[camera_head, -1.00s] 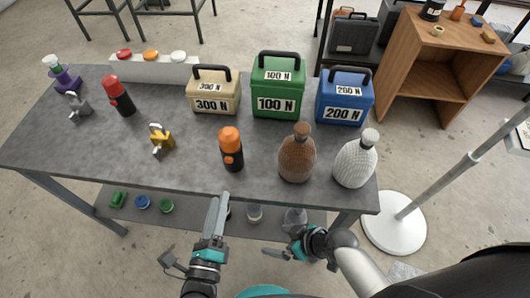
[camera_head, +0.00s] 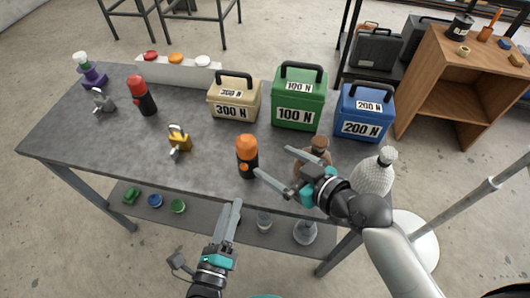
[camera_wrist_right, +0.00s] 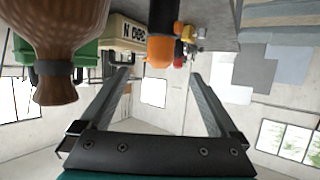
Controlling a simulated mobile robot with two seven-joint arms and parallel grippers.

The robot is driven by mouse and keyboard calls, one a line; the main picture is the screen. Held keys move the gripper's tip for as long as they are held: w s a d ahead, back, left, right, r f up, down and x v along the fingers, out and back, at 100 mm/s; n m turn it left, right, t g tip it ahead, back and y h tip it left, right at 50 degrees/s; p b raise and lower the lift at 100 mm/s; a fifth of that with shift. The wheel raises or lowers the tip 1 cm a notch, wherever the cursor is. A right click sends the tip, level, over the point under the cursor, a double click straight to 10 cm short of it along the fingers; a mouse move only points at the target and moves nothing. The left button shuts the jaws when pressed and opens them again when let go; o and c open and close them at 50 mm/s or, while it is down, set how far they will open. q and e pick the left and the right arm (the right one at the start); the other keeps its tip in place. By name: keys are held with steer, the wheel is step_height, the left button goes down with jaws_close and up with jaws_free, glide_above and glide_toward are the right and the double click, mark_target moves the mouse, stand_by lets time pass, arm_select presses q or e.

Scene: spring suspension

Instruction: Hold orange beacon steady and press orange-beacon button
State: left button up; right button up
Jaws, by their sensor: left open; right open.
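The orange beacon (camera_head: 247,157) stands upright near the table's front edge. It has a black body, an orange cap and a small orange spot low on its front that may be the button. My right gripper (camera_head: 272,162) is open just right of it, fingers pointing at it, one fingertip close to its lower side. In the right wrist view, which looks upside down, the beacon (camera_wrist_right: 163,40) shows ahead between the open fingers (camera_wrist_right: 158,72), not gripped. My left gripper (camera_head: 236,205) is open and empty in front of the table edge, below the beacon.
A brown bottle (camera_head: 318,146) stands partly behind my right gripper, with a white bottle (camera_head: 374,172) to its right. Weight boxes (camera_head: 298,100) stand behind. The grey table (camera_head: 211,155) is clear left of the beacon.

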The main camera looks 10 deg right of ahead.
mark_target(241, 143)
steer(key=x, duration=1.4)
steer(key=shift+w+a+f, duration=0.2)
steer(key=shift+a+f, duration=0.05)
steer(key=shift+c, duration=0.4)
jaws_close()
arm_select(q)
jaws_close()
stand_by(0.7)
steer(key=shift+w+d, duration=0.1)
stand_by(0.8)
